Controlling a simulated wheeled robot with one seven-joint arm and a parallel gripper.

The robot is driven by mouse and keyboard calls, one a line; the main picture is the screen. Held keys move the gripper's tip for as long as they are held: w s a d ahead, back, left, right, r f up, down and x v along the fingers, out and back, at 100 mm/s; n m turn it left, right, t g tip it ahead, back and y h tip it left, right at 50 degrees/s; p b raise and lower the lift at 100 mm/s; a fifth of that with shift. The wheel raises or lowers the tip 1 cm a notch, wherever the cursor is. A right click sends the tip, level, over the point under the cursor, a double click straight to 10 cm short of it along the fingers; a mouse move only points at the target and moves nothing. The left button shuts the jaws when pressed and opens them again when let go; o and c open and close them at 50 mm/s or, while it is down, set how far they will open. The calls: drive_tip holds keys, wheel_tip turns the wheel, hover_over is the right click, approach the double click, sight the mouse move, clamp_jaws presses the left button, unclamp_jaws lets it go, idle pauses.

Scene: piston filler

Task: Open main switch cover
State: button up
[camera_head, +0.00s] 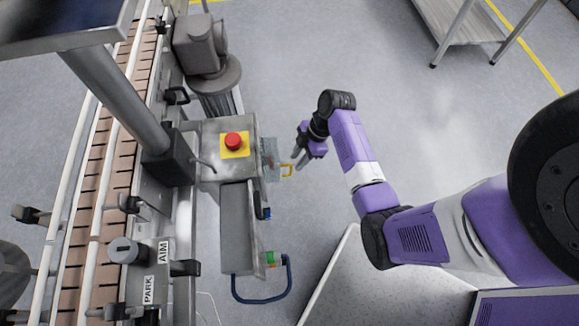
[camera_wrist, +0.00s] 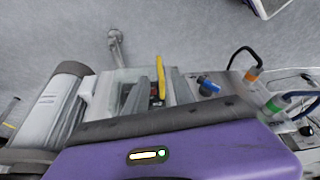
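The main switch cover (camera_head: 271,158) is a clear panel on the right side of the grey machine box, with a yellow handle (camera_head: 287,170) sticking out from it. In the wrist view the clear cover (camera_wrist: 122,92) lies ahead, with the yellow handle (camera_wrist: 160,66) upright and a dark switch with some red behind it. My gripper (camera_head: 299,160) is just right of the handle, apart from it in the head view. Its two grey fingers are spread and empty. In the wrist view the fingers (camera_wrist: 159,98) appear on either side of the handle, and depth is hard to judge.
A red emergency button (camera_head: 233,141) on a yellow plate tops the machine box. A blue knob (camera_wrist: 208,85) and fittings with hoses (camera_head: 287,280) are nearby. A conveyor (camera_head: 102,170) runs along the left. The floor behind my gripper is clear; a table (camera_head: 455,22) stands far off.

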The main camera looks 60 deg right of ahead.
sight(291, 173)
drive_tip(key=b+x, duration=0.1)
drive_tip(key=x, duration=0.6)
drive_tip(key=shift+f, duration=0.1)
clamp_jaws()
idle(1.3)
